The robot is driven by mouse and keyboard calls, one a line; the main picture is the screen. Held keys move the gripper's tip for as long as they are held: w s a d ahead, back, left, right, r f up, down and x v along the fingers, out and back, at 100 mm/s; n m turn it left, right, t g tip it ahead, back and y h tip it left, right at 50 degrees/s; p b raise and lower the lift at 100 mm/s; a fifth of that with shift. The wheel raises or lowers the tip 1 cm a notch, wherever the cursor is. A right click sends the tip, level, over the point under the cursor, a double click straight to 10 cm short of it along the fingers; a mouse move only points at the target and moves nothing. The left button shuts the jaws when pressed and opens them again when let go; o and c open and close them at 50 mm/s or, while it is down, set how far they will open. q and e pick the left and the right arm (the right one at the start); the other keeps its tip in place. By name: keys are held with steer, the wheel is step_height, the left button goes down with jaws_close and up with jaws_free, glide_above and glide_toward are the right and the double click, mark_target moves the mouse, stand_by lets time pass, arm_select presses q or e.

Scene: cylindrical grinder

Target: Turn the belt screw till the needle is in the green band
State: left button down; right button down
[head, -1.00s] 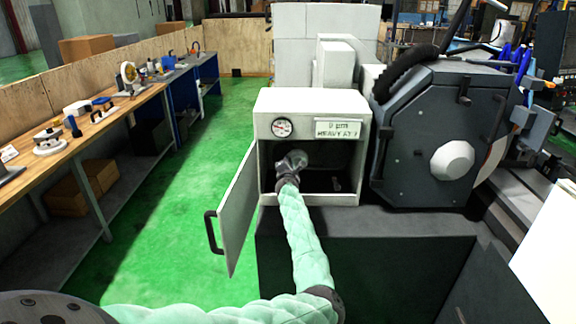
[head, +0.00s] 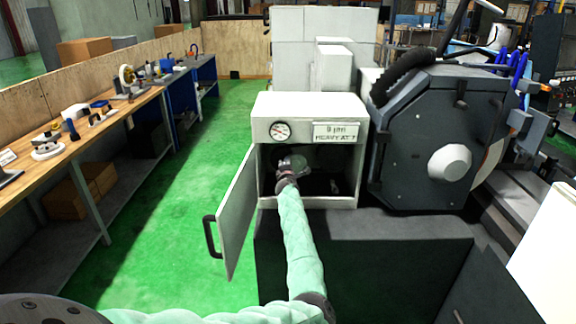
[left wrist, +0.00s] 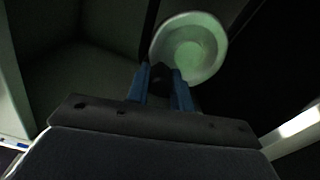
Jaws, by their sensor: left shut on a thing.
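The white cabinet (head: 311,106) stands ahead with its door (head: 236,216) swung open to the left. A round gauge (head: 280,131) is on its front; the needle and bands are too small to read surely. My left gripper (head: 286,174) reaches into the dark opening. In the left wrist view, its blue fingers (left wrist: 162,84) are shut on a small dark piece, taken as the belt screw (left wrist: 160,73), mostly hidden between them. A pale round disc (left wrist: 190,47) sits just beyond the fingertips; it also shows in the head view (head: 298,162). My right gripper is not in view.
A label plate (head: 337,132) is right of the gauge. The dark grinder housing (head: 420,140) stands close on the cabinet's right. The door handle (head: 212,237) sticks out at left. A workbench (head: 88,130) runs along the left, with clear green floor (head: 190,200) between.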

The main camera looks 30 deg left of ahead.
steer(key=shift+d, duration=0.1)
arm_select(q)
steer(key=c, duration=1.2)
jaws_free()
steer(key=shift+c, duration=0.2)
steer(key=shift+s+d+f, duration=0.1)
steer(key=shift+s+d, duration=0.1)
steer(key=shift+s, duration=0.1)
steer(key=b+v, duration=0.2)
steer(key=v, duration=0.5)
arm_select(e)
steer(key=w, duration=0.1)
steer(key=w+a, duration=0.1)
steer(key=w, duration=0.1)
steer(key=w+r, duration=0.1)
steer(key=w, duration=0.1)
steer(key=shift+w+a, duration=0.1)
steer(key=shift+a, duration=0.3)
